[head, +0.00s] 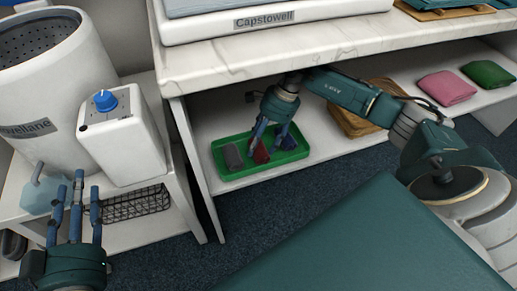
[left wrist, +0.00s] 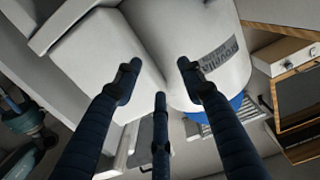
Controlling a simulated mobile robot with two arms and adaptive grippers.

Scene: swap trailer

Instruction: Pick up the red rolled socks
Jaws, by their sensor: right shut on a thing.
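The red rolled socks (head: 261,153) are in a green tray (head: 229,177) on the lower shelf, between a grey roll (head: 233,157) and a dark blue item (head: 289,142). My right gripper (head: 269,138) reaches under the worktop and is shut on the red socks, low in the tray. Its fingers partly hide the socks, and I cannot tell whether they are clear of the tray floor. My left gripper (head: 78,186) is open and empty at the lower left; its spread fingers also show in the left wrist view (left wrist: 159,80).
The marble worktop (head: 270,55) hangs over my right arm. Pink (head: 446,88) and green (head: 488,73) folded cloths and a wooden tray (head: 355,121) share the shelf. A white box with a blue knob (head: 105,100) and a wire basket (head: 135,204) stand near my left gripper.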

